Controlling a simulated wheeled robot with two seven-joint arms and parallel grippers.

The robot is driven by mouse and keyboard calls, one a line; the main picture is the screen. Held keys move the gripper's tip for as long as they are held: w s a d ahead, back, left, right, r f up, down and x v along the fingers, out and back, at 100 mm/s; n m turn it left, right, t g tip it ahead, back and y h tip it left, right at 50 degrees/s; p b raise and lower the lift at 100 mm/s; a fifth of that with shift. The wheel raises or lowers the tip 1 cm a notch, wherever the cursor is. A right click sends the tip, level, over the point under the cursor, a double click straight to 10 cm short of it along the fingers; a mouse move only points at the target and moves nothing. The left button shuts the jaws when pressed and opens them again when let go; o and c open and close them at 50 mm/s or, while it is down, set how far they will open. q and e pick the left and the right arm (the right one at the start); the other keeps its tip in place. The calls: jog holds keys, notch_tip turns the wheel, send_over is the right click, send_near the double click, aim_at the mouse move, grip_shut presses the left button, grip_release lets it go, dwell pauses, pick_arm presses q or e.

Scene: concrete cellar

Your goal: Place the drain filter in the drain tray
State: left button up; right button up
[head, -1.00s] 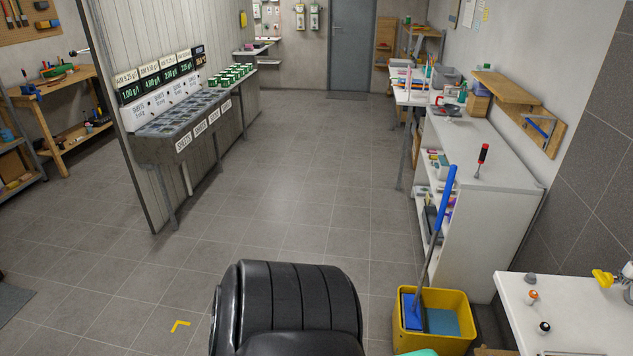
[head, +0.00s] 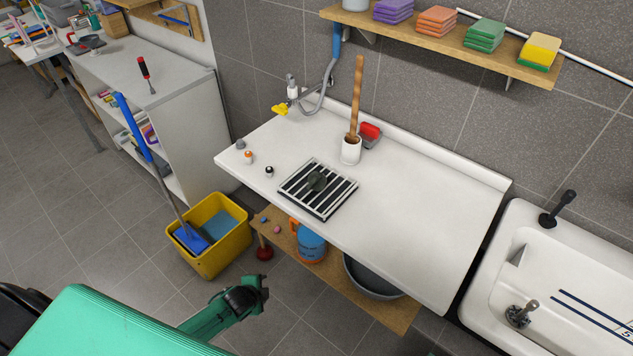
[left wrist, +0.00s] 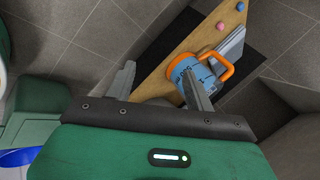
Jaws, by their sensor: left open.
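A striped black-and-white slatted tray (head: 337,207), which looks like the drain tray, lies on the white counter. My right gripper is not in view.
The white counter (head: 420,200) carries a white holder with a wooden handle (head: 351,150) and small knobs at left. Below, a wooden shelf (head: 365,310) holds a blue jug with orange handle (head: 311,245) and a grey basin (head: 372,278). A yellow bucket (head: 235,245) stands left.

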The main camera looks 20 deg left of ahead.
pick_arm(q)
jog(key=w+d+r+m+t, duration=0.2)
jog(key=w+r+m, duration=0.3)
jog(key=r, duration=0.6)
jog(key=m+t+h, duration=0.4)
jog(key=m, duration=1.3)
send_near(317, 177)
jog(key=w+f, duration=0.1)
jog(key=w, duration=0.1)
jog(key=w+f, duration=0.1)
jog(key=w, duration=0.1)
jog(key=w+f+p, duration=0.1)
jog(key=w, duration=0.1)
jog(key=shift+d+f, duration=0.3)
jog(key=shift+f, duration=0.1)
jog(key=shift+p+x, duration=1)
jog(key=shift+x, duration=1)
jog(key=shift+w+d+f, duration=0.2)
jog(key=shift+w+f, duration=0.1)
jog(key=shift+w, duration=0.3)
jog(key=c, duration=0.7)
jog(key=shift+r, duration=0.1)
